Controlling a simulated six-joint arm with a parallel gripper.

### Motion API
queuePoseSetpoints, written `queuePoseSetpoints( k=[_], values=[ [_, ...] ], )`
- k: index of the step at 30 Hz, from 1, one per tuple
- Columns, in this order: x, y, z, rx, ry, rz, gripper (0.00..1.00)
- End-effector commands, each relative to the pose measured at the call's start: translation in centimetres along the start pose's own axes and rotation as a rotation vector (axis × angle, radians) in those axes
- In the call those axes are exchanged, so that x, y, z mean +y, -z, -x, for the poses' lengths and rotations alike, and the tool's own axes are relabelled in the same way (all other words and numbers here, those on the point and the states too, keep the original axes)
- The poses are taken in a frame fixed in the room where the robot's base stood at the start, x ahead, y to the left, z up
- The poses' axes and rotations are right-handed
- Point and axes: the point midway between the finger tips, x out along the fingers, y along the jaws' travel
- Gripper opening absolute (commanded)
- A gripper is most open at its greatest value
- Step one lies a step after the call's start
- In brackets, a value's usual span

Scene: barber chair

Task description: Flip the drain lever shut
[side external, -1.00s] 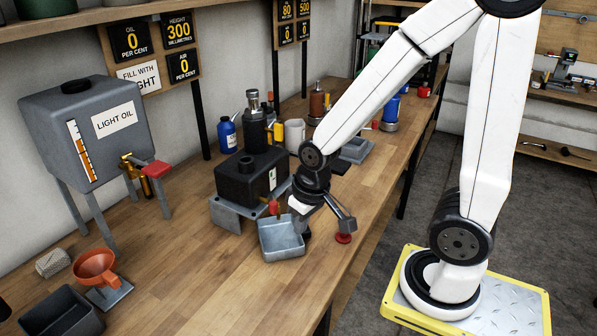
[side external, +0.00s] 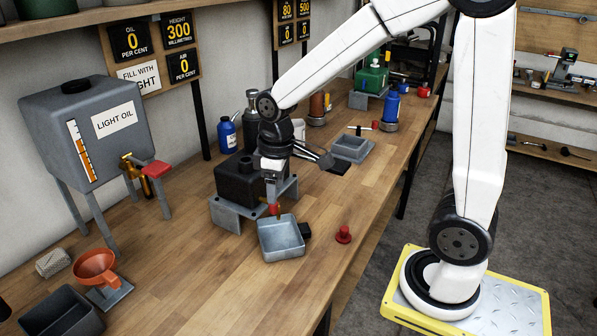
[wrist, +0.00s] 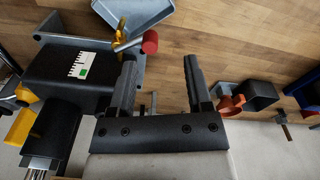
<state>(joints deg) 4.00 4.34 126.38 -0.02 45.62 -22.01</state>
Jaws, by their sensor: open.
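The drain lever (side external: 274,209) has a red end and sits low on the front of the black tank (side external: 238,181). In the wrist view the red end (wrist: 150,42) juts out from a brass-coloured drain fitting (wrist: 120,30). My gripper (side external: 271,192) is open and points down at the tank's front, just above the lever in the picture. In the wrist view my two fingers (wrist: 160,78) stand wide apart with nothing between them. The left finger is close to the lever's red end; I cannot tell if they touch.
A grey metal tray (side external: 281,240) lies below the drain. A red knob (side external: 343,235) stands on the bench to its right. The light oil tank (side external: 88,130) with its own red-handled tap and an orange funnel (side external: 96,267) are at left. The bench between is clear.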

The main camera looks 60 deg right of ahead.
Motion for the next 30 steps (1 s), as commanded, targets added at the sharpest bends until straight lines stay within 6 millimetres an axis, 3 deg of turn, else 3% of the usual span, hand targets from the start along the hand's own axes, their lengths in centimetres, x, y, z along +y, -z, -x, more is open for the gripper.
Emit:
queuePoseSetpoints(
  k=[6, 15, 23, 30],
  values=[
    [1.4, 1.2, 2.3, -0.049, 0.023, 0.099, 0.64],
    [1.6, 1.4, 2.6, -0.059, 0.028, 0.119, 0.64],
    [1.5, 1.2, 1.1, -0.062, 0.03, 0.118, 0.64],
    [1.4, 1.1, -1.8, -0.062, 0.03, 0.118, 0.64]
  ],
)
